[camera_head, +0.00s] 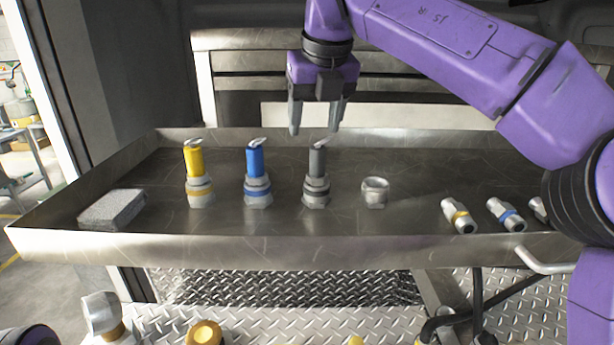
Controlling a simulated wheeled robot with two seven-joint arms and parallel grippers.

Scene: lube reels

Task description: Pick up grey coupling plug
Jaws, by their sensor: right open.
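The grey coupling plug (317,160) stands upright in a metal coupling with a dark band (316,192) on the metal tray (280,248). A pale tab or ring shows at its top. My right gripper (317,128) hangs fingers down over the plug, its two fingers apart. The fingertips are around the height of the plug's top in the picture; I cannot tell whether they are behind it or straight above it. Nothing is held between the fingers. My left gripper is not seen.
A blue plug (256,160) and a yellow plug (194,160) stand in couplings to the left. An empty metal fitting (375,193) stands to the right. Several loose fittings (459,217) lie at the tray's right, and a grey block (112,210) at its left.

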